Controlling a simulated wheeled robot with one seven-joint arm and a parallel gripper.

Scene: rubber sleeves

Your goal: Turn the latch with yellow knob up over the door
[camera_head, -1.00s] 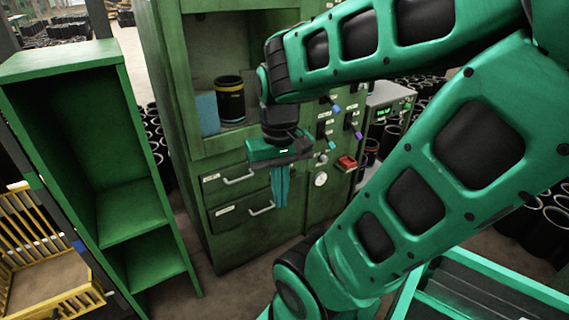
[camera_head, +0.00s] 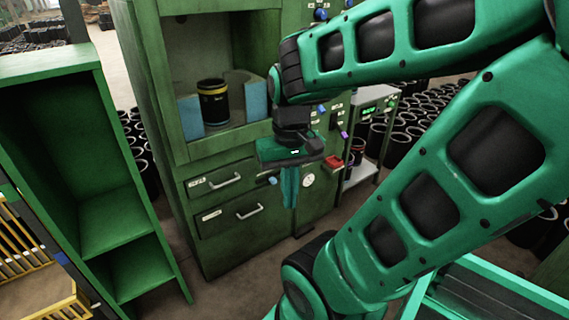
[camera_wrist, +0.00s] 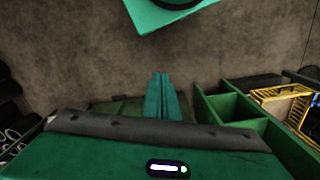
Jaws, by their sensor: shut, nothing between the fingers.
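My gripper (camera_head: 289,188) hangs pointing down in front of the right part of the green cabinet (camera_head: 225,255), in the head view. Its fingers are together and empty. They also show shut in the wrist view (camera_wrist: 162,95), over bare floor. I cannot make out a latch with a yellow knob. The cabinet's upper compartment is open, and a black sleeve with a yellow band (camera_head: 213,103) stands inside between blue blocks (camera_head: 191,115). My arm covers part of the cabinet's right side and may hide the latch.
Two drawers (camera_head: 230,214) with handles sit below the compartment. A red switch (camera_head: 333,162), a gauge (camera_head: 308,180) and several knobs are on the panel. A green shelf (camera_head: 118,225) and a yellow crate (camera_head: 30,265) stand left. Black sleeves (camera_head: 408,135) crowd the right.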

